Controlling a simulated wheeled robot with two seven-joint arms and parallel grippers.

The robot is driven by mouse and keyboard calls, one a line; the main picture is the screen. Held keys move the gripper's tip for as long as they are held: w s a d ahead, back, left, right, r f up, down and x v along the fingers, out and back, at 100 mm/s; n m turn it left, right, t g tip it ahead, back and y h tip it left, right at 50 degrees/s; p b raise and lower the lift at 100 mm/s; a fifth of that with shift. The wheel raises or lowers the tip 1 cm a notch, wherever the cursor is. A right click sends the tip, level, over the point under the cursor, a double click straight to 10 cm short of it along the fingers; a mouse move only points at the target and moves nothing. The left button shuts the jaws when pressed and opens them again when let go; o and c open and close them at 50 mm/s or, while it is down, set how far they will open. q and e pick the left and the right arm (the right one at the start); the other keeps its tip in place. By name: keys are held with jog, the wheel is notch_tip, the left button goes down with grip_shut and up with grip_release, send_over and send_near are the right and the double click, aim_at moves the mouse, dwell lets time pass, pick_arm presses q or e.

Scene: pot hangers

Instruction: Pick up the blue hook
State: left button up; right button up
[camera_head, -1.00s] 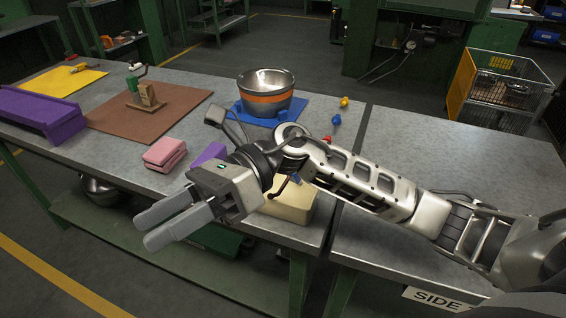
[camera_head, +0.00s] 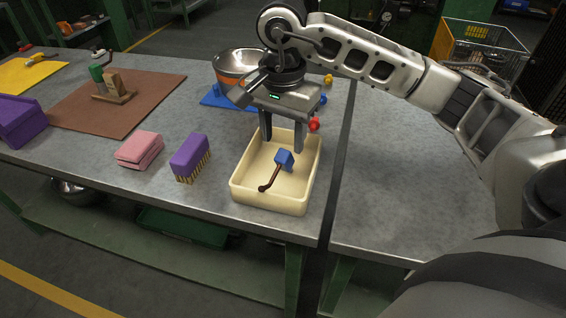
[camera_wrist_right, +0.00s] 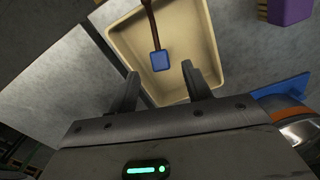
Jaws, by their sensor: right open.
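The blue hook (camera_head: 284,158) has a blue block end and a thin dark brown shaft with a bent tip. It lies in a cream tray (camera_head: 240,190) near the table's front edge, with the shaft towards the front. My right gripper (camera_head: 282,146) is open and points down over the back part of the tray. In the right wrist view the blue block (camera_wrist_right: 160,61) shows ahead of and between the two open fingers (camera_wrist_right: 160,85), and nothing is held. The tip of the shaft is cut off there. My left gripper is not in view.
A purple brush (camera_head: 190,156) and a pink folded cloth (camera_head: 139,150) lie left of the tray. Small red (camera_head: 314,124) and yellow (camera_head: 328,80) pieces lie near the gripper. The right table is clear.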

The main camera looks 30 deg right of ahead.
aim_at(283, 153)
notch_tip(283, 153, down, 8)
jog(key=shift+d+r+p, duration=0.1)
jog(key=shift+r+p, duration=0.15)
jog(key=shift+p, duration=0.1)
grip_shut()
